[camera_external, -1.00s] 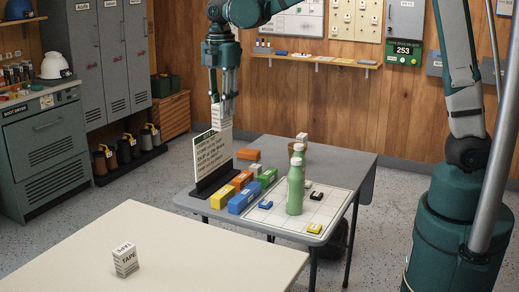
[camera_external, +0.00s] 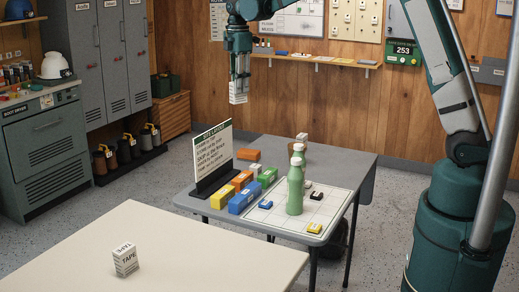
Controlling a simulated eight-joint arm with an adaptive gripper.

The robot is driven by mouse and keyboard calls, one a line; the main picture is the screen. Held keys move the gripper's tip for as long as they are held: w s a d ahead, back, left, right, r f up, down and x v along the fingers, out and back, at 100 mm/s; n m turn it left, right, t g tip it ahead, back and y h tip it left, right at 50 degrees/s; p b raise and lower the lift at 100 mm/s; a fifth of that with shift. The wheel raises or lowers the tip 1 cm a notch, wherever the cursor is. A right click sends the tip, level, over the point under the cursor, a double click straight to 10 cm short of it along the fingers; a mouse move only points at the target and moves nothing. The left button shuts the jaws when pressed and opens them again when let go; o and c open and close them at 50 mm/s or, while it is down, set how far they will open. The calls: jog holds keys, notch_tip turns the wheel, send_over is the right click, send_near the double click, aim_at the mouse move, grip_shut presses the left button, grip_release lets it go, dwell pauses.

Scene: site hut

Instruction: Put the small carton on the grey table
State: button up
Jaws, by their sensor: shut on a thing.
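My gripper (camera_external: 239,86) is shut on a small white carton (camera_external: 238,98). It holds the carton high in the air, pointing down, above and behind the sign in the picture. The grey table (camera_external: 340,158) stands below and to the right, its top bearing several things. The carton appears clear of the table and everything on it. A white box marked TAPE (camera_external: 126,260) stands on the cream table (camera_external: 200,245) in front.
On the grey table, a sign (camera_external: 212,155) stands at the left, with blue, yellow, orange and green blocks beside it. A green bottle (camera_external: 295,190) stands on a white gridded mat (camera_external: 330,202). The back right tabletop is bare.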

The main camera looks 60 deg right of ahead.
jog(key=d+m, duration=0.2)
jog(key=d, duration=1.3)
jog(key=m, duration=0.1)
send_over(274, 150)
notch_tip(274, 150, down, 19)
jog(key=shift+d+f+p, duration=0.1)
jog(key=shift+f+p, duration=0.35)
jog(key=shift+f, duration=0.05)
jog(key=shift+f, duration=0.15)
jog(key=shift+f+b, duration=0.3)
jog(key=shift+f, duration=2.65)
jog(key=shift+f, duration=1.9)
jog(key=shift+f+b, duration=0.2)
jog(key=shift+b, duration=0.15)
